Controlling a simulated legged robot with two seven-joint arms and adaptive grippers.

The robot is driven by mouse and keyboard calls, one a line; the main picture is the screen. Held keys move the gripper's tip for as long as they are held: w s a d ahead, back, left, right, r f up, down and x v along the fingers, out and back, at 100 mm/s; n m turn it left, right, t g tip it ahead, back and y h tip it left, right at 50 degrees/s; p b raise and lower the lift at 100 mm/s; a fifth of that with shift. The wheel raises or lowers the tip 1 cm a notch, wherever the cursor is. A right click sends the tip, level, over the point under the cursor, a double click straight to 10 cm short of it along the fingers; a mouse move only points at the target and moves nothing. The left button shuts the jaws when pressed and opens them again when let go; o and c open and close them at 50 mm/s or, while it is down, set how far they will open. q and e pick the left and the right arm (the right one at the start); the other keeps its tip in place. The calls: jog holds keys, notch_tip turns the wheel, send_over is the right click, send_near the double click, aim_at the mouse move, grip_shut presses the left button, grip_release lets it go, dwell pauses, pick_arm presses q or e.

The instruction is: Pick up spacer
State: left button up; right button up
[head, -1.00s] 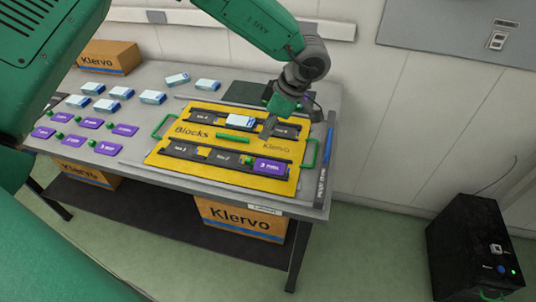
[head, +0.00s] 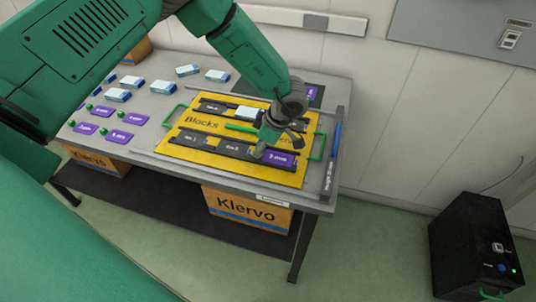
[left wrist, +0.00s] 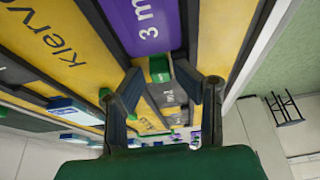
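A purple spacer (head: 281,159) marked "3 mm" lies at the right end of the front black track on the yellow board (head: 232,167). Its purple face also shows at the top of the left wrist view (left wrist: 150,25), with a green knob (left wrist: 158,70) beside it. My left gripper (head: 278,143) is just above this spacer, fingers pointing down. In the left wrist view the gripper (left wrist: 160,85) is open, with its fingers apart on either side of the knob. I cannot tell whether they touch it. My right gripper is not in view.
Another purple block (head: 313,92) sits on the dark pad at the back right. More purple spacers (head: 118,137) with green knobs and several blue-white boxes (head: 162,87) lie on the left of the table. Green handles (head: 317,146) stand at the board's sides.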

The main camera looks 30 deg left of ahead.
pick_arm(q)
jog(key=shift+s+d+f, duration=0.15)
jog(key=shift+d+f, duration=0.1)
jog(key=shift+d, duration=0.25)
jog(key=c, duration=0.4)
jog(key=shift+w+d, duration=0.2)
jog(key=shift+s+a, duration=0.1)
jog(key=shift+a, duration=0.3)
jog(key=shift+c, duration=0.2)
